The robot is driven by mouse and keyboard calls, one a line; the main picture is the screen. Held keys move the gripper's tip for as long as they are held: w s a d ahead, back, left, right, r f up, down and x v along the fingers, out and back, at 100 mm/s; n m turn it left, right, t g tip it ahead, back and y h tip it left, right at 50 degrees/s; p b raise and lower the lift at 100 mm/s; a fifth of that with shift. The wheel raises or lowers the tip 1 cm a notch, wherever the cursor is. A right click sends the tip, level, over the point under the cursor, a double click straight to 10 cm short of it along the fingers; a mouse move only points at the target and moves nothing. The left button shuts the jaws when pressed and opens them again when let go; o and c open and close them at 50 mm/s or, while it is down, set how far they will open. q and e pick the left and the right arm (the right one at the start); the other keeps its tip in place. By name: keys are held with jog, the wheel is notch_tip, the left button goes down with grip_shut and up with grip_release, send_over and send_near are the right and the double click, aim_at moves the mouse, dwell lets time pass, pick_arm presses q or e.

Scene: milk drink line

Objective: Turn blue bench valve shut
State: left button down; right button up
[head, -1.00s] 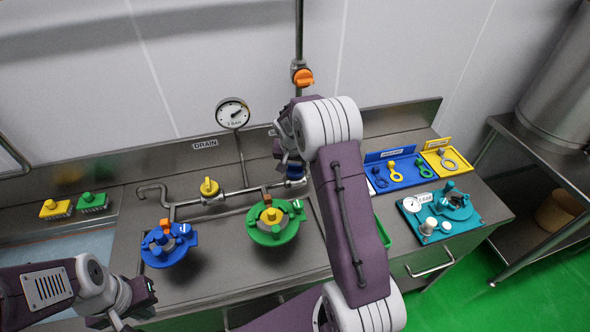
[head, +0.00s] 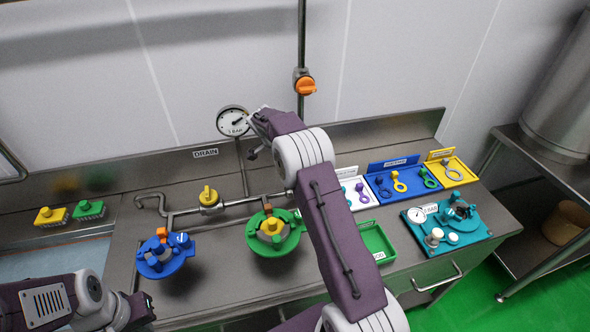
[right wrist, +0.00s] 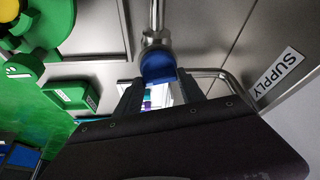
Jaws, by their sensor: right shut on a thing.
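The blue bench valve's handle (right wrist: 157,68) shows in the right wrist view, on a metal pipe fitting. My right gripper (right wrist: 160,88) is shut on this handle, with one dark finger on each side. In the head view my right arm hides the valve, and only the back of the right gripper (head: 257,145) shows, in front of the wall below the gauge. My left gripper (head: 142,307) is at the lower left, away from the valve; its jaws are too small and dark to read.
A yellow valve (head: 208,196) sits on the same pipe to the left. A blue vessel (head: 164,255) and a green vessel (head: 272,233) stand on the bench. A pressure gauge (head: 233,121) rises behind. A green tray (head: 376,247) and a teal unit (head: 450,227) are at right.

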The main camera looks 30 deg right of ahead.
jog(key=shift+w+m+g+p, duration=0.1)
jog(key=shift+m+g+p, duration=0.4)
jog(key=shift+m+p, duration=0.75)
jog(key=shift+m, duration=0.35)
jog(key=o, duration=1.4)
jog(key=shift+c, duration=0.2)
jog(key=v, duration=0.9)
jog(key=shift+d, duration=0.1)
